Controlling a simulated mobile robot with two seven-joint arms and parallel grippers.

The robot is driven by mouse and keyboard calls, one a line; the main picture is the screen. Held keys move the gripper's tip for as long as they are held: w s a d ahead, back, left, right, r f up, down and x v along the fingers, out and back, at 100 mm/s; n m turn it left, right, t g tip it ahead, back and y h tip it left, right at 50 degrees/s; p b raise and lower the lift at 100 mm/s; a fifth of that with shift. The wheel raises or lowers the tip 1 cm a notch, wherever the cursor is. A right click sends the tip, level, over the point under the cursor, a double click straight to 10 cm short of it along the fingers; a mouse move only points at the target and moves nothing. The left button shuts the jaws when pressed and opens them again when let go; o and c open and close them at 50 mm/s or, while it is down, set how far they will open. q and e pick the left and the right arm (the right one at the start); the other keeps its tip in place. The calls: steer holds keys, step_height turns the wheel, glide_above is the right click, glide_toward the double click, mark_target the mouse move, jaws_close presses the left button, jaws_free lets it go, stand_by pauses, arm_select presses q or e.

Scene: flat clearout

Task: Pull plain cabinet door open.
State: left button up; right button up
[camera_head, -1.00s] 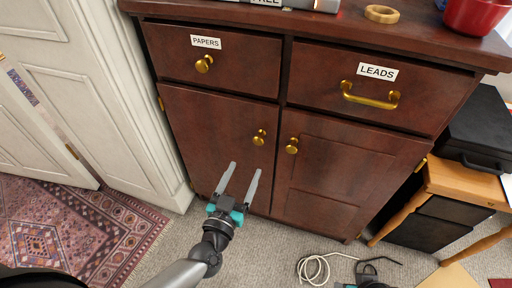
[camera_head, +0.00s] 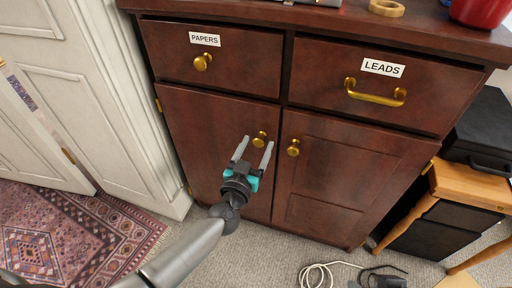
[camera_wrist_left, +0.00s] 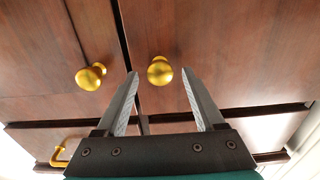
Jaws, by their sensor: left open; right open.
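The plain cabinet door (camera_head: 215,130) is the flat left-hand door of the dark wooden cabinet, and it is closed. Its round brass knob (camera_head: 259,139) sits near its upper right edge. My left gripper (camera_head: 256,147) is open in front of this door, its fingertips around the knob's level in the head view. In the left wrist view, which shows the cabinet upside down, the plain door's knob (camera_wrist_left: 159,71) appears between and just beyond the open fingers (camera_wrist_left: 160,85). I see no contact. My right gripper is not in view.
The panelled right door (camera_head: 335,175) has its own brass knob (camera_head: 293,148) close by. Above are the PAPERS drawer (camera_head: 235,65) and LEADS drawer (camera_head: 330,80), both closed. A white cable (camera_head: 318,271) lies on the carpet. A white door (camera_head: 110,90) stands left.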

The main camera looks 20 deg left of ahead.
arm_select(q)
steer(key=shift+c, duration=0.2)
jaws_close()
stand_by(1.1)
